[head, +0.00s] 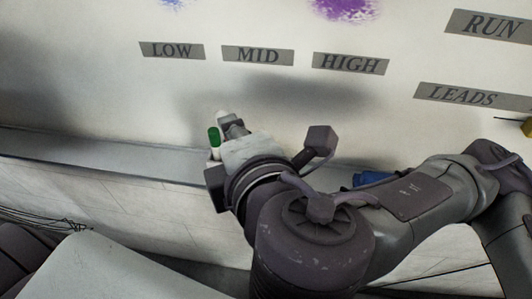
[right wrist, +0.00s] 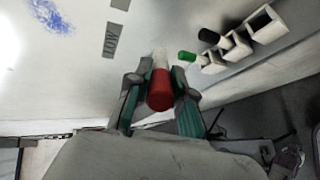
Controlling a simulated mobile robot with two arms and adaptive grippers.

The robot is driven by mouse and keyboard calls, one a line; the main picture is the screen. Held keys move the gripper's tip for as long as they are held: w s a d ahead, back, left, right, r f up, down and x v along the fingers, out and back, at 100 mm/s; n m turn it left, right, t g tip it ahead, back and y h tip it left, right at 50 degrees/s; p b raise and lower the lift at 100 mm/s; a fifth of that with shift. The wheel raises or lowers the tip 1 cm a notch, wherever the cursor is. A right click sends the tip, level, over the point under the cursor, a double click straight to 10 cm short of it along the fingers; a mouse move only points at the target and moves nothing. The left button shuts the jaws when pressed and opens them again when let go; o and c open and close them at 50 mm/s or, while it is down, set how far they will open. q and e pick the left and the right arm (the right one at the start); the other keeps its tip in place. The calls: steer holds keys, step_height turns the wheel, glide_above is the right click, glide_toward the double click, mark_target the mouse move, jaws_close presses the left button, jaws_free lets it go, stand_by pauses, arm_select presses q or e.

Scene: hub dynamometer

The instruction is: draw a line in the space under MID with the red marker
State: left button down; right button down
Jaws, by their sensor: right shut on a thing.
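The MID label (head: 258,55) is a grey strip on the white board in the head view. The board below it shows no line, only a soft dark shadow. My right gripper (head: 230,126) is in front of the board, below and slightly left of MID, partly hidden by its own wrist. In the right wrist view my right gripper (right wrist: 160,88) is shut on the red marker (right wrist: 160,92), its red end toward the camera and its pale end toward the board. Whether it touches the board cannot be told. My left gripper is not in view.
LOW (head: 172,50) and HIGH (head: 350,64) flank MID; a purple scribble (head: 342,8) is above HIGH. A green marker (head: 214,138) is close beside my right gripper. White holders (right wrist: 268,24) with green and black markers are at right in the wrist view. A ledge (head: 90,156) runs below.

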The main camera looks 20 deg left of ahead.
steer(key=shift+r+y, duration=0.4)
steer(key=shift+r, duration=0.5)
steer(key=shift+w+r+t, duration=0.1)
steer(key=shift+w+t, duration=0.05)
steer(key=shift+t, duration=0.15)
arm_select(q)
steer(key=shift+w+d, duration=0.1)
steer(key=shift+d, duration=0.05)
arm_select(e)
steer(key=shift+w+a, duration=0.2)
steer(key=shift+w, duration=0.7)
steer(key=shift+w+a, duration=0.25)
steer(key=shift+w, duration=0.6)
steer(key=shift+w+a, duration=0.2)
steer(key=shift+w, duration=0.7)
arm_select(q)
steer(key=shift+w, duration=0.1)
arm_select(e)
steer(key=shift+w+a, duration=0.15)
steer(key=shift+w, duration=0.65)
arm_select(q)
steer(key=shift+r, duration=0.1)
arm_select(e)
steer(key=shift+w+d, duration=0.15)
steer(key=shift+d, duration=0.6)
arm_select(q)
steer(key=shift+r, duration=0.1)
arm_select(e)
steer(key=shift+w+d, duration=0.15)
steer(key=shift+d, duration=0.45)
